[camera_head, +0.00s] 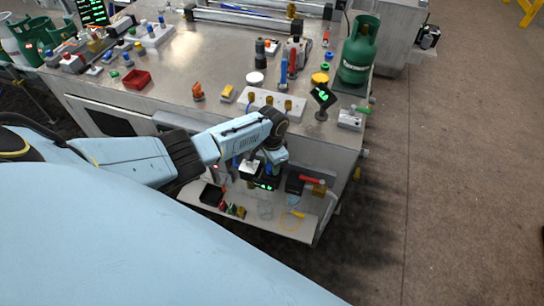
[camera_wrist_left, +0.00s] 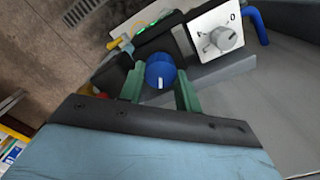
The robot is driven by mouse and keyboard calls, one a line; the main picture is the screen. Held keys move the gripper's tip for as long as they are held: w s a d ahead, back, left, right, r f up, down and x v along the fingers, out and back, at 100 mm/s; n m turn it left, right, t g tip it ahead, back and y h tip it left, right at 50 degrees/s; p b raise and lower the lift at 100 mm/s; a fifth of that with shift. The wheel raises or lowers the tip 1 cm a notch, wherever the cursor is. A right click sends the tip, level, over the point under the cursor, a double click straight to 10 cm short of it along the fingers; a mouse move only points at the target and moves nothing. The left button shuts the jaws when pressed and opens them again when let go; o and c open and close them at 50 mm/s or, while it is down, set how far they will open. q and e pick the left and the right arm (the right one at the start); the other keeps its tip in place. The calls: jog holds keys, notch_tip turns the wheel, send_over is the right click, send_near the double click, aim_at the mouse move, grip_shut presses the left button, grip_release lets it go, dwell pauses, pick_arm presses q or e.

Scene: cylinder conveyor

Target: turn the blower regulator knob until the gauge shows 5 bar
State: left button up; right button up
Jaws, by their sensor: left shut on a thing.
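The blue regulator knob (camera_wrist_left: 160,70) is in the left wrist view, with a white mark on its face. My left gripper (camera_wrist_left: 160,88) has its two green fingers shut on either side of it. In the head view my left gripper (camera_head: 274,156) reaches down at the front of the machine, and it mostly hides the knob there. A small black display with green digits (camera_head: 266,185) sits just below the gripper. Its digits are too small to read. Another black display with green digits (camera_head: 322,95) stands on the bench corner. My right gripper is not in view.
A white plate with a grey rotary knob (camera_wrist_left: 221,38) and a blue pipe (camera_wrist_left: 257,26) are close beside the gripper. A red-handled valve (camera_head: 312,180) is to its right. A low shelf (camera_head: 258,226) with small parts lies below. The floor at right is clear.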

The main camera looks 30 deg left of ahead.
pick_arm(q)
jog(key=shift+w+r, duration=0.1)
dwell(0.3)
jog(key=o, duration=1)
jog(key=shift+c, duration=0.2)
jog(key=shift+r, duration=0.35)
notch_tip(320, 180, up, 13)
jog(key=p, duration=0.2)
jog(key=shift+f, duration=0.2)
